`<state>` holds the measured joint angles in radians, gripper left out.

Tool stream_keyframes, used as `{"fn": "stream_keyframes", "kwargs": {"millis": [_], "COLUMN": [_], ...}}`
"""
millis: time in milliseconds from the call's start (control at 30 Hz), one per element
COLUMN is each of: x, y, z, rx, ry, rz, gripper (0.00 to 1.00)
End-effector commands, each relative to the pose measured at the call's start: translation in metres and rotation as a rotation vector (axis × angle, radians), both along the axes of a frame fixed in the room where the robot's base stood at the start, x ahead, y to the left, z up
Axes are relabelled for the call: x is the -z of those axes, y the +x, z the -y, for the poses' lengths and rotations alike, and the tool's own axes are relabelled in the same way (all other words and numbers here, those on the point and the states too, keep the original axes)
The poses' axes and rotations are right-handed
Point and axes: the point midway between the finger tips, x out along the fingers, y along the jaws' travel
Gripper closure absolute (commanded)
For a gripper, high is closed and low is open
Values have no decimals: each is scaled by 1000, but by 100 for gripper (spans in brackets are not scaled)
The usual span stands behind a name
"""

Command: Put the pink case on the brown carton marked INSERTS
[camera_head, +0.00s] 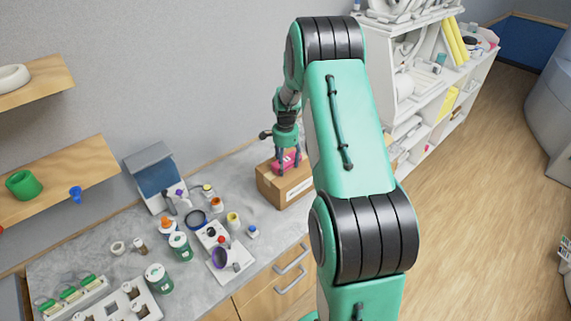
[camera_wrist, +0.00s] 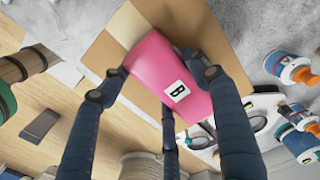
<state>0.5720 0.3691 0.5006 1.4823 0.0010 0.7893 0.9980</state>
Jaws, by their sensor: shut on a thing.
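The pink case (camera_head: 286,163) is at the top of the brown carton (camera_head: 290,189) in the head view. In the wrist view the pink case (camera_wrist: 167,74), with a white label marked B, lies between the dark fingers of my gripper (camera_wrist: 158,88). My gripper (camera_head: 287,165) is shut on the case and points down over the carton. The carton (camera_wrist: 105,47) shows behind the case in the wrist view. A white label is on its front, too small to read. I cannot tell whether the case touches the carton's top.
The grey counter (camera_head: 95,268) carries green-labelled jars (camera_head: 159,278), a white tray (camera_head: 225,265) with small parts and a blue-fronted box (camera_head: 154,179) left of the carton. A white shelf unit (camera_head: 425,95) stands to the right. Wooden shelves (camera_head: 70,180) hang at the left.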

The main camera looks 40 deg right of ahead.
Motion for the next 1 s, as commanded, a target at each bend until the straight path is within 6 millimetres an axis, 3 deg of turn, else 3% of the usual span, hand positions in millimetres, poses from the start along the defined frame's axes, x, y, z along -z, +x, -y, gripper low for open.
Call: {"fn": "stream_keyframes", "kwargs": {"millis": [433,467,533,1000], "x": [4,3,3,-2], "y": [0,0,0,1], "z": [0,0,0,0], "rx": [0,0,0,0], "ry": [-1,-1,-1,-1], "rz": [1,1,1,2], "gripper": [67,33,20,20]}}
